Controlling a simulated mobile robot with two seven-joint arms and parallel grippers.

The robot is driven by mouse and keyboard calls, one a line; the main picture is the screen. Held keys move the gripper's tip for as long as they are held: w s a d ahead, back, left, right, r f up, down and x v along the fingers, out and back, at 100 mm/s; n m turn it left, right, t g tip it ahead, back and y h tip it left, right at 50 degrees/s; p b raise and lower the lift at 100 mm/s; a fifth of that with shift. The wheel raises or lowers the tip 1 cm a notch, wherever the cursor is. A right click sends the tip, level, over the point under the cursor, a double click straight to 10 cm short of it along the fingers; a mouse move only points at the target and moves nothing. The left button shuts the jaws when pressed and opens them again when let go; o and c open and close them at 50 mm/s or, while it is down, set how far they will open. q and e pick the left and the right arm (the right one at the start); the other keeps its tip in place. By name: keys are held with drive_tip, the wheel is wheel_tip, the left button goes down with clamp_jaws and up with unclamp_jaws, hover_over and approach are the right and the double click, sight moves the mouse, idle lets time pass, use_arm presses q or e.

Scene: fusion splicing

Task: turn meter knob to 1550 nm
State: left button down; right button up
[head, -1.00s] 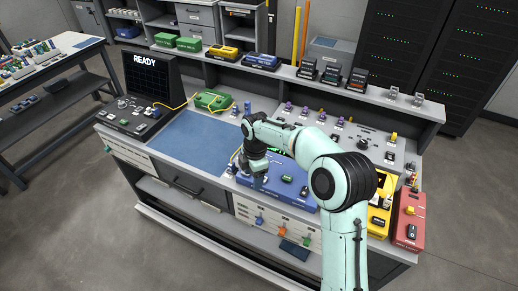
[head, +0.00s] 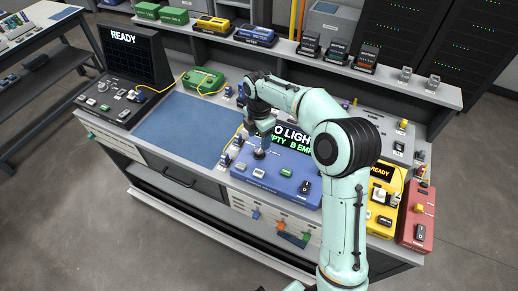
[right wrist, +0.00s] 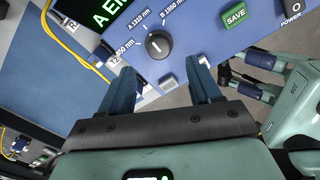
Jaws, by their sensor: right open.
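The blue meter (head: 272,184) sits on the bench with its screen lit behind my right arm. Its black round knob (right wrist: 158,45) has a white pointer mark and labels for 850, A 1310 and B 1550 nm around it. The pointer looks turned up and slightly left, near A 1310; I cannot tell exactly. My right gripper (right wrist: 161,68) is open and empty, its two blue fingers apart just short of the knob. In the head view it hangs over the knob (head: 260,154). My left gripper (right wrist: 255,72) shows partly at the right wrist view's edge.
A green SAVE button (right wrist: 235,16) and a power switch (right wrist: 295,8) are on the meter panel. A yellow device (head: 382,205) and a red box (head: 417,215) stand to the right. A blue mat (head: 182,128) lies clear to the left.

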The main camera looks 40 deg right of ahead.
sight(259, 151)
wheel_tip(259, 151, down, 7)
drive_tip(key=shift+r, duration=0.15)
use_arm(q)
drive_tip(key=shift+s+f, duration=0.15)
drive_tip(key=shift+f, duration=0.25)
use_arm(e)
drive_tip(key=c, duration=1)
drive_tip(key=shift+w, duration=0.1)
drive_tip(key=shift+c, duration=0.2)
use_arm(q)
drive_tip(key=shift+r, duration=0.1)
use_arm(e)
drive_tip(key=shift+m, duration=0.3)
drive_tip(key=m, duration=0.4)
drive_tip(key=shift+m, duration=0.3)
use_arm(q)
drive_tip(key=shift+w+r+p, duration=0.5)
drive_tip(key=shift+w+r, duration=0.05)
drive_tip(key=shift+r, duration=0.25)
use_arm(e)
drive_tip(key=m, duration=0.4)
drive_tip(key=shift+m, duration=0.3)
